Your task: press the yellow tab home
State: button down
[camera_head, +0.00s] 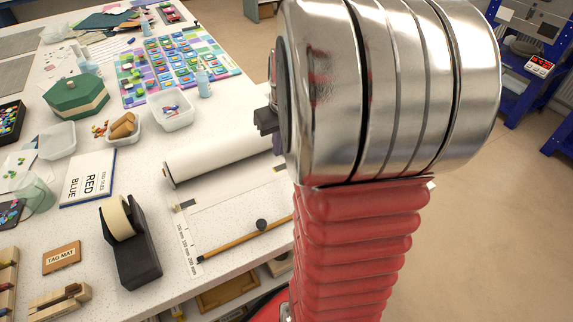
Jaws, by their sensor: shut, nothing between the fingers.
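I cannot make out a yellow tab in this view; my arm hides a large part of the scene. My large metal joint and red ribbed arm section fill the middle right. A dark part of my gripper (267,120) shows at the left edge of the metal joint, above the table by the far end of the white roll. Most of the gripper is hidden behind the joint. It looks shut, and I see nothing held in it.
Blue-framed equipment (515,85) with a red panel (540,66) stands at right. Open floor (490,230) lies between.

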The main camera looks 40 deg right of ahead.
jog(key=shift+r, duration=0.8)
jog(key=shift+s+a+f+m, duration=0.3)
jog(key=shift+s+a+m, duration=0.1)
jog(key=shift+s, duration=0.15)
jog(key=shift+s+a+f+m, duration=0.3)
jog(key=shift+s+a+m, duration=0.1)
jog(key=shift+s, duration=0.1)
jog(key=s+a+r+n+t, duration=0.1)
jog(key=s+a+r, duration=0.1)
jog(key=a, duration=0.6)
jog(key=s+a+r+n+t, duration=0.1)
jog(key=s+a+r+n, duration=0.1)
jog(key=a, duration=0.7)
jog(key=s+a+r+n+t, duration=0.1)
jog(key=s+a+r, duration=0.3)
jog(key=a, duration=0.4)
jog(key=shift+a+r+n+y, duration=0.3)
jog(key=shift+a+r+n, duration=0.05)
jog(key=shift+r+n, duration=0.1)
